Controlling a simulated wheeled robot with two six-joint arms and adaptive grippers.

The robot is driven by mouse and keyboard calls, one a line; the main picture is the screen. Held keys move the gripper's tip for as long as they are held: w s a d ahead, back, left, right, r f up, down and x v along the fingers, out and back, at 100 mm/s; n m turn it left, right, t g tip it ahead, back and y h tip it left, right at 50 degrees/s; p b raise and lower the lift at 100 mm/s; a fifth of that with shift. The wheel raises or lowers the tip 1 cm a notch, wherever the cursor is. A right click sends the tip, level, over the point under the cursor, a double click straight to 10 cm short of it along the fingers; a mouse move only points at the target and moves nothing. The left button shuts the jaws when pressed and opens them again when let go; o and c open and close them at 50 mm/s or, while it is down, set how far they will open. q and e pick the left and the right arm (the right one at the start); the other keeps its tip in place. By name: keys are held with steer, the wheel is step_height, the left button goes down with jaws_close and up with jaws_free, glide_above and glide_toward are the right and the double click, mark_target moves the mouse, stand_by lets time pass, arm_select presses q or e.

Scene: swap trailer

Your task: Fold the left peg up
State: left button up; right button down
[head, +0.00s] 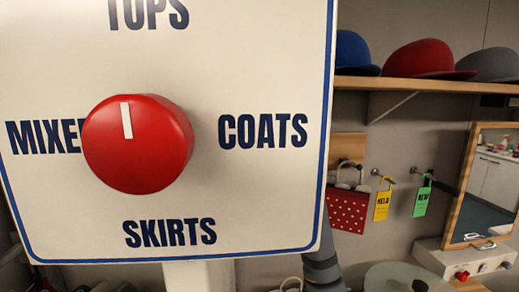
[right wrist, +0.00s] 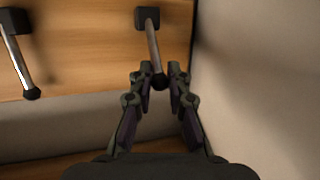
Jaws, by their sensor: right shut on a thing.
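In the right wrist view two metal pegs with dark ball tips stick out from dark square mounts on a wooden board (right wrist: 85,60). One peg (right wrist: 152,45) is in the middle and the other peg (right wrist: 18,62) is at the far left. My right gripper (right wrist: 160,70) is shut on the middle peg near its ball tip, one finger on each side. The far-left peg is clear of the fingers. In the head view part of a wooden board (head: 346,146) shows beside the sign; I cannot see the grip there. My left gripper is in neither view.
A large white sign (head: 270,190) with a red knob (head: 138,144) fills the left of the head view. Hats (head: 425,58) sit on a shelf (head: 430,88). A red dotted bag (head: 347,210), a yellow tag (head: 382,205) and a green tag (head: 421,201) hang below.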

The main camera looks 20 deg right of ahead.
stand_by(0.4)
steer(key=c, duration=1.3)
jaws_free()
steer(key=shift+o, duration=0.2)
steer(key=v, duration=1.2)
